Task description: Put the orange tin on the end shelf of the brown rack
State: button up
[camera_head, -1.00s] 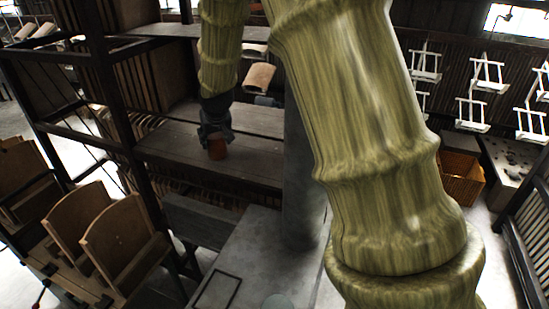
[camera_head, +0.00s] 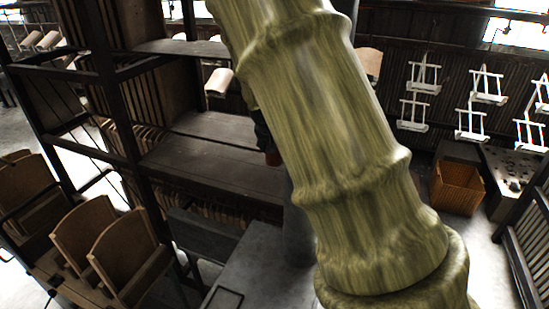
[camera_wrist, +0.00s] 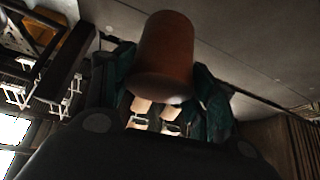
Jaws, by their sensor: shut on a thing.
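The orange tin (camera_wrist: 165,48) is held in my gripper (camera_wrist: 162,75), with a dark green finger pressed on each side of it in the wrist view. In the head view only a sliver of the tin (camera_head: 273,158) shows, with part of my gripper (camera_head: 262,130) above it; my arm hides the rest. They appear in front of the right part of a dark brown rack (camera_head: 205,152) with wide flat shelves. I cannot tell the tin's height above the shelf, or which shelf is the end one.
Wooden chair-like panels (camera_head: 125,235) stand at the lower left. Dark posts (camera_head: 128,130) rise on the rack's left. White hangers (camera_head: 472,120) hang at the right, above a brown crate (camera_head: 457,187). Open floor shows near the crate.

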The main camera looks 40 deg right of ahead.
jog(key=shift+f, duration=0.6)
jog(key=shift+s+f+p, duration=0.15)
jog(key=shift+f+p, duration=0.45)
jog(key=shift+f, duration=0.1)
notch_tip(320, 180, down, 3)
jog(key=shift+r+p, duration=0.2)
jog(key=shift+p, duration=0.35)
jog(key=shift+f, duration=0.15)
jog(key=shift+f, duration=0.2)
jog(key=o, duration=1.2)
jog(key=shift+r, duration=0.2)
